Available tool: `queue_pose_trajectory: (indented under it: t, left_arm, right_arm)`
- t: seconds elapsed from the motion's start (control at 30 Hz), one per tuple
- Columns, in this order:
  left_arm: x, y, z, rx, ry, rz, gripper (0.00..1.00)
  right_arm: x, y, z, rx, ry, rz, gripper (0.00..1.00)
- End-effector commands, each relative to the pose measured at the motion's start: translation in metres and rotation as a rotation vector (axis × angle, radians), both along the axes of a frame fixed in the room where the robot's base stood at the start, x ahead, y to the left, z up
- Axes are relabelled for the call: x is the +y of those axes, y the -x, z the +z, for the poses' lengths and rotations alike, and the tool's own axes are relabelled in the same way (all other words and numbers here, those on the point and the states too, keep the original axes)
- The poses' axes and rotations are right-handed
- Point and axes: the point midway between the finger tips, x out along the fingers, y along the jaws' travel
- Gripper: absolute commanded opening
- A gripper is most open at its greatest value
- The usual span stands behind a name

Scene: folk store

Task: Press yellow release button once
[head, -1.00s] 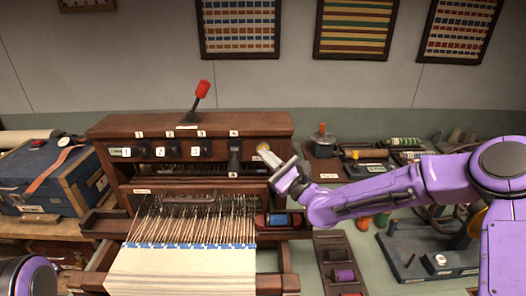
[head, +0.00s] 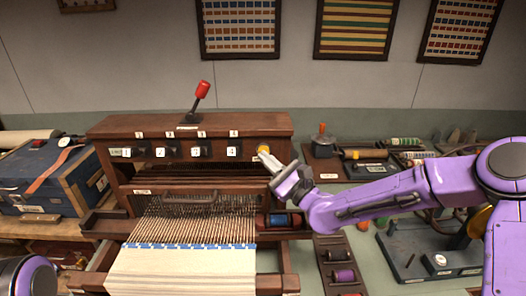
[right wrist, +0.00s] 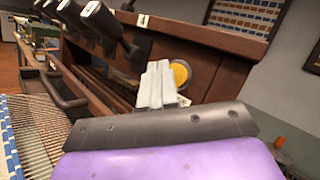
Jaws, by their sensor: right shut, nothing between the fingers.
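The yellow button (head: 263,149) is on the right end of the dark wooden loom's (head: 270,125) front panel. It also shows as a yellow disc in the right wrist view (right wrist: 180,73), partly hidden by my fingers. My right gripper (head: 266,156) is shut and empty, its tips just in front of and below the button. In the right wrist view, the closed fingertips (right wrist: 158,66) overlap the button's left side. I cannot tell whether they touch it. My left gripper is out of view.
Several dark numbered levers (head: 197,152) line the panel left of the button, all at a similar height. A red-knobbed lever (head: 202,90) stands on top. A shuttle (head: 280,220) with a blue spool lies below my right gripper. A blue chest (head: 45,175) stands at left.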

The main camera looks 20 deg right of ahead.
Motion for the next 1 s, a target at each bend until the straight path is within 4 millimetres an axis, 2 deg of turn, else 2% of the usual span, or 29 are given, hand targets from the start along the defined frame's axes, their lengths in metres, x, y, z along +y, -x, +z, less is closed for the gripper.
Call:
queue_pose_trajectory:
  t: [0.17, 0.67, 1.0]
  left_arm:
    - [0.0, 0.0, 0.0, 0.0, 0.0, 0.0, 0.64]
    - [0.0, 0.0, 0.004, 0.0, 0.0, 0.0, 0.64]
    - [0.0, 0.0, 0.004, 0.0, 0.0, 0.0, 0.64]
  right_arm:
    - [0.0, 0.002, 0.0, 0.0, 0.0, 0.0, 0.0]
    - [0.013, 0.046, 0.0, 0.0, 0.0, 0.0, 0.0]
    - [0.014, 0.048, 0.0, 0.0, 0.0, 0.0, 0.0]
